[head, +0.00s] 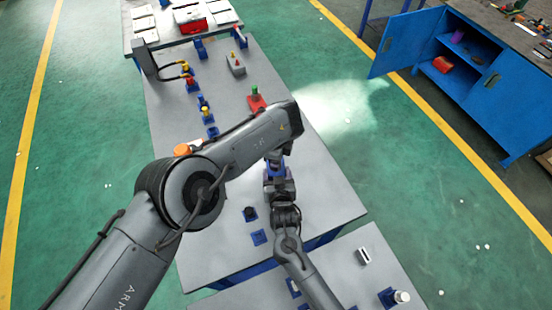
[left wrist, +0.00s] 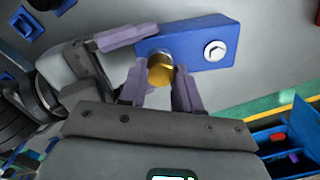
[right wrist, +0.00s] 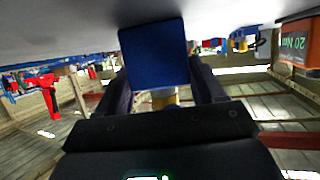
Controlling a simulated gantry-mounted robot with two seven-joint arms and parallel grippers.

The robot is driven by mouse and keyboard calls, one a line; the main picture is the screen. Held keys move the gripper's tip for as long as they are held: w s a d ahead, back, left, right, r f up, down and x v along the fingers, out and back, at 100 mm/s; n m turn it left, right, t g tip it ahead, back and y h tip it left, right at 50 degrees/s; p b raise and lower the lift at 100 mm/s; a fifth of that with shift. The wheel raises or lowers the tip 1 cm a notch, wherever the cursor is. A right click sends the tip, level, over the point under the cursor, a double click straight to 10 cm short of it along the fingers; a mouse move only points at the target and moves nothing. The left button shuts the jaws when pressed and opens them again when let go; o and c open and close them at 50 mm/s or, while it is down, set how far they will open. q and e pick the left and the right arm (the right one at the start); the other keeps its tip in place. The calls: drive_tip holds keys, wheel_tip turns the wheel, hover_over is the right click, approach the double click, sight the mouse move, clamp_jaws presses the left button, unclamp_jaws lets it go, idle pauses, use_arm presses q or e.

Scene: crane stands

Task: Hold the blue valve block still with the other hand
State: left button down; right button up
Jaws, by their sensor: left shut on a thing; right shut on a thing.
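The blue valve block (left wrist: 195,46) has a brass knob (left wrist: 161,68) and a white round face on its front. My left gripper (left wrist: 160,85) has its purple fingers on either side of the brass knob, shut on it. My right gripper (right wrist: 158,82) is shut on the blue block, which fills the space between its fingers in the right wrist view (right wrist: 155,50). My left gripper is mostly hidden there behind my left arm.
The grey bench (head: 325,190) carries several small blue stands with coloured parts along its left side. An open blue cabinet (head: 480,75) stands at the right. The bench right of the block is clear.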

use_arm(q)
drive_tip(key=m, duration=0.5)
idle(0.3)
drive_tip(key=m, duration=0.5)
drive_tip(key=c, duration=0.7)
unclamp_jaws()
drive_tip(key=shift+c, duration=0.8)
